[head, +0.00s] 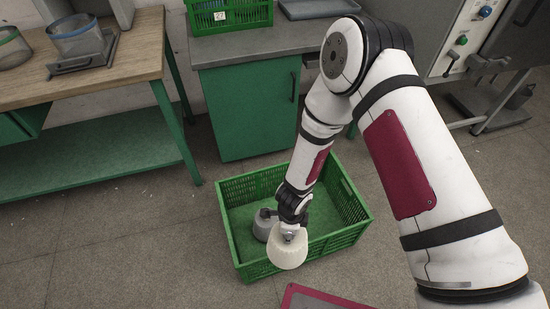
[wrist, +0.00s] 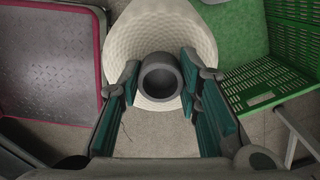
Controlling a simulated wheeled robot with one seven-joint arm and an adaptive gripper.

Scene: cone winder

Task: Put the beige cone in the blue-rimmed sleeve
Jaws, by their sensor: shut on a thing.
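The beige cone (head: 288,253) hangs from my gripper (head: 291,226) over the near side of the green crate, wide end down. In the wrist view the cone (wrist: 199,40) shows its pale dimpled body and a grey ring-shaped tip (wrist: 160,84). My gripper (wrist: 160,75) has its fingers on either side of that tip and is shut on the cone. The blue-rimmed sleeve (head: 76,42) stands on the wooden table at upper left, in a grey holder, far from my gripper. Its inside is only partly visible.
A grey cone (head: 262,228) stands in the green crate (head: 352,211) on the floor. A green-rimmed sleeve (head: 12,50) stands left of the blue-rimmed one on the wooden table (head: 130,58). A green cabinet (head: 245,110) stands behind the crate. Floor left of the crate is clear.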

